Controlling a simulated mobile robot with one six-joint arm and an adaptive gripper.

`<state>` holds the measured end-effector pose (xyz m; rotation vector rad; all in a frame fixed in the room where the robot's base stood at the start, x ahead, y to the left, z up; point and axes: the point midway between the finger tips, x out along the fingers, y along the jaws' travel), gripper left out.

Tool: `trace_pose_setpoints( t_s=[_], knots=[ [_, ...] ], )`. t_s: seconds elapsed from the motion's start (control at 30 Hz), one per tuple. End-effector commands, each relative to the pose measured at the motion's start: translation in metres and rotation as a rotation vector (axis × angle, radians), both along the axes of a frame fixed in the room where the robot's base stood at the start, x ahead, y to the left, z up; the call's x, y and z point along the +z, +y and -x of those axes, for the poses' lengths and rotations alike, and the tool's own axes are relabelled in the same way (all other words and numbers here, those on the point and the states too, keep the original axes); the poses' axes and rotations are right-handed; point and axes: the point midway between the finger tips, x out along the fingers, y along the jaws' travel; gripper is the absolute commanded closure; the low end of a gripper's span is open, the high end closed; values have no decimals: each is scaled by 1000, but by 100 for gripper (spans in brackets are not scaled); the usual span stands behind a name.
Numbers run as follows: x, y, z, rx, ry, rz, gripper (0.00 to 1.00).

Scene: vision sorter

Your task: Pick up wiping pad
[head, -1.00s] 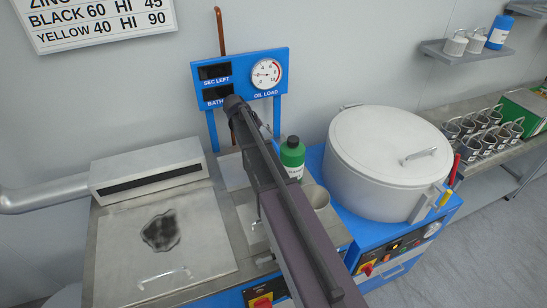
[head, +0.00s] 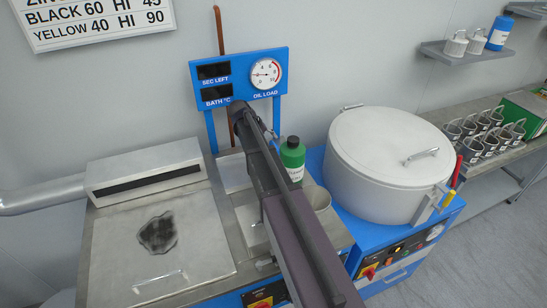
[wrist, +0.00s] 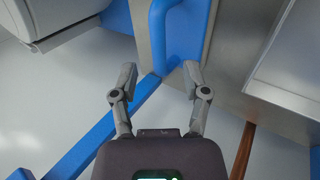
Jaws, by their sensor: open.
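I cannot make out a wiping pad for sure in either view. My arm crosses the middle of the head view and hides part of the bench. My gripper (wrist: 158,72) shows in the wrist view, open, with nothing between its fingers. Beyond the fingertips are a blue rail (wrist: 176,38), a metal edge and a grey surface. In the head view the gripper itself cannot be made out.
A metal lid (head: 115,260) with a dark patch (head: 158,233) is at left. A green bottle (head: 293,160) stands close right of my arm. A white round vessel (head: 375,170) is at right. A blue gauge panel (head: 239,74) stands behind.

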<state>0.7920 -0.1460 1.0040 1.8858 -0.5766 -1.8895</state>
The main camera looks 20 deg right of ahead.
Motion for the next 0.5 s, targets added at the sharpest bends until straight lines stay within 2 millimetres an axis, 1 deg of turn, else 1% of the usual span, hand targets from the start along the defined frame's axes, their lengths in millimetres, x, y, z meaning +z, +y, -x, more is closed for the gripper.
trace_pose_setpoints(
  t_s=[0.03,0.2,0.33,0.5],
  knots=[
    [-8,-4,0,-1,-1,0,40],
    [-20,-12,-1,-1,-1,0,40],
    [-24,-15,-1,0,-1,0,40],
    [-25,-17,-1,1,-1,0,40]
  ],
)
